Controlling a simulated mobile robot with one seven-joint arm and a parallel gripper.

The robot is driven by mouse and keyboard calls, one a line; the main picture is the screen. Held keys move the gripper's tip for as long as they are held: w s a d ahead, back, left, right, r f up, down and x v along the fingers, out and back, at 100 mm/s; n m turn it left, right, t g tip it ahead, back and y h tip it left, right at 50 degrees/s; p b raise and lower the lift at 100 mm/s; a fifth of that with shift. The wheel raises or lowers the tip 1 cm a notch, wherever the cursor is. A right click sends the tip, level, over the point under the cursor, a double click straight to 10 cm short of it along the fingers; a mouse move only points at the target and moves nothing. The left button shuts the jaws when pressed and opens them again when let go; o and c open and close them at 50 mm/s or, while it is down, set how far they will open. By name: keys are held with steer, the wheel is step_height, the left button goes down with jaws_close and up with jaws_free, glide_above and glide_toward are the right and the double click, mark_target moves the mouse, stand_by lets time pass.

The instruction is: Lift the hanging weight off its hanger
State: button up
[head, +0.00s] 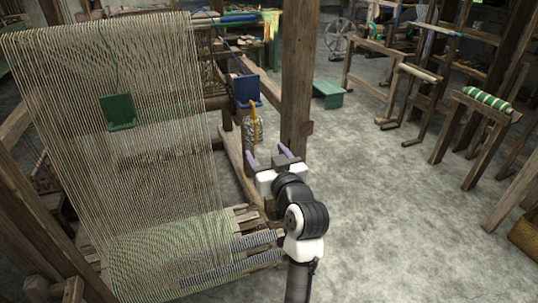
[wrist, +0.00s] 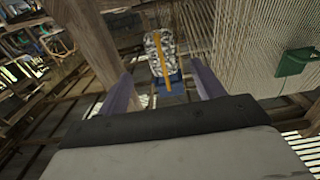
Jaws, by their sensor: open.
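The hanging weight (head: 249,133) is a grey-white mottled piece below a blue plate (head: 246,90), beside the wooden post. A yellow-orange strap or hook (head: 254,111), seemingly its hanger, runs from the plate down over the weight. My gripper (head: 269,157) is open and empty, a little below and to the right of the weight in the head view. In the wrist view the weight (wrist: 152,46) shows ahead, beyond and between my two purple fingers (wrist: 163,90), apart from them. The strap (wrist: 161,62) crosses it and the blue plate (wrist: 171,86) appears beneath it.
A thick wooden post (head: 298,80) stands just right of the weight. The loom's warp threads (head: 150,80) with a green plate (head: 118,112) fill the left. Wooden beams (head: 240,170) lie low near my gripper. Open floor (head: 400,200) lies to the right.

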mark_target(255, 128)
steer(key=shift+p+x, duration=0.3)
steer(key=shift+x, duration=5.1)
steer(key=c, duration=1.1)
steer(key=shift+r+p, duration=0.95)
steer(key=shift+r, duration=0.35)
steer(key=b+v, duration=0.1)
steer(key=v, duration=1.3)
